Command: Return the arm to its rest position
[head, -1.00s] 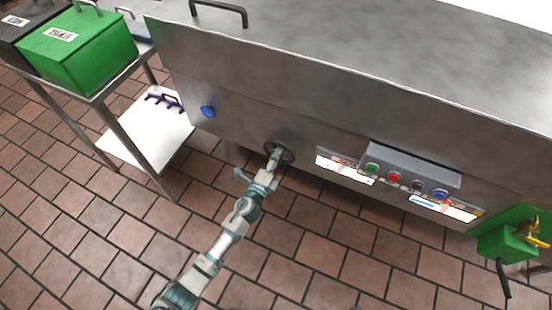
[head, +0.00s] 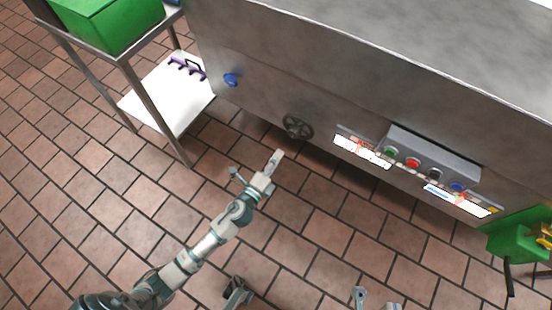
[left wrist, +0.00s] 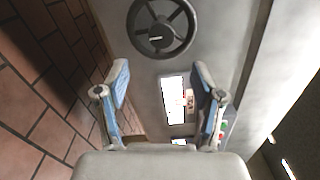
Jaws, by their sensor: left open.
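My left arm reaches in from the lower left in the head view. Its gripper (head: 257,163) is open and empty over the tiled floor, apart from the machine. In the left wrist view, its two blue-padded fingers (left wrist: 160,88) stand wide apart with nothing between them. A dark spoked handwheel (head: 298,127) on the machine's front is just beyond the gripper, not touched. The handwheel also shows at the top of the left wrist view (left wrist: 160,28). Grey parts at the bottom edge (head: 361,296) look like my right gripper, mostly cut off.
The steel machine (head: 330,65) fills the upper right, with a button box (head: 432,160) and a blue knob (head: 231,80). A steel cart (head: 150,110) with a green bin (head: 112,22) stands at the left. The tiled floor in front is clear.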

